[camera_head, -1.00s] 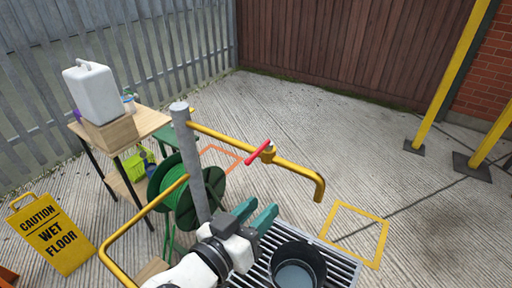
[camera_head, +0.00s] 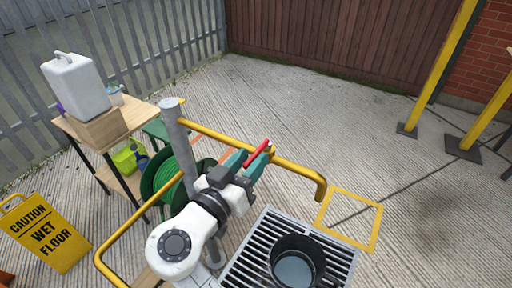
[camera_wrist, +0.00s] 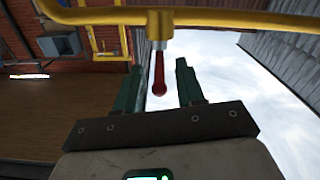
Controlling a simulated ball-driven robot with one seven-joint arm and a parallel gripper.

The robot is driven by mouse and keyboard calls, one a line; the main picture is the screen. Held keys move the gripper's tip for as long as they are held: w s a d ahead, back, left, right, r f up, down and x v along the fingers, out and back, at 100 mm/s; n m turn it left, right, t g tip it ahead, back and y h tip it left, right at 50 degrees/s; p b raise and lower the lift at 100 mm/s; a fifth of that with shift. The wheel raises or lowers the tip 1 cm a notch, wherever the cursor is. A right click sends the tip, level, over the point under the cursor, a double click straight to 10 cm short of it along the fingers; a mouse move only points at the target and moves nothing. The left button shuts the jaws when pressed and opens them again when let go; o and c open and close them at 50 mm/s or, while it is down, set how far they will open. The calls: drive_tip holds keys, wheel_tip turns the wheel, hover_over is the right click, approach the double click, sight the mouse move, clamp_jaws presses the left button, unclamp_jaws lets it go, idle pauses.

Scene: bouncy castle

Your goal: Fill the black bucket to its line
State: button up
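The black bucket (camera_head: 295,264) stands on a metal floor grate and holds some pale water; its line cannot be made out. The yellow pipe (camera_head: 290,170) runs above the grate and ends in a downturned spout (camera_head: 320,190) over the grate's edge near the bucket. A red lever handle (camera_head: 257,153) is on the pipe. My gripper (camera_head: 250,163) has green fingers and is up at the lever. In the wrist view the red lever (camera_wrist: 159,75) lies between the spread fingers (camera_wrist: 160,88), with visible gaps, so the gripper is open.
The grate (camera_head: 252,250) lies under the bucket. A grey post (camera_head: 183,145) and a green hose reel (camera_head: 165,185) stand left of my arm. A yellow wet-floor sign (camera_head: 45,235) and a wooden table (camera_head: 140,118) with a white jug (camera_head: 76,86) are further left. A yellow floor square (camera_head: 377,220) is empty.

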sight(268, 139)
drive_tip(key=shift+x, duration=1.5)
clamp_jaws()
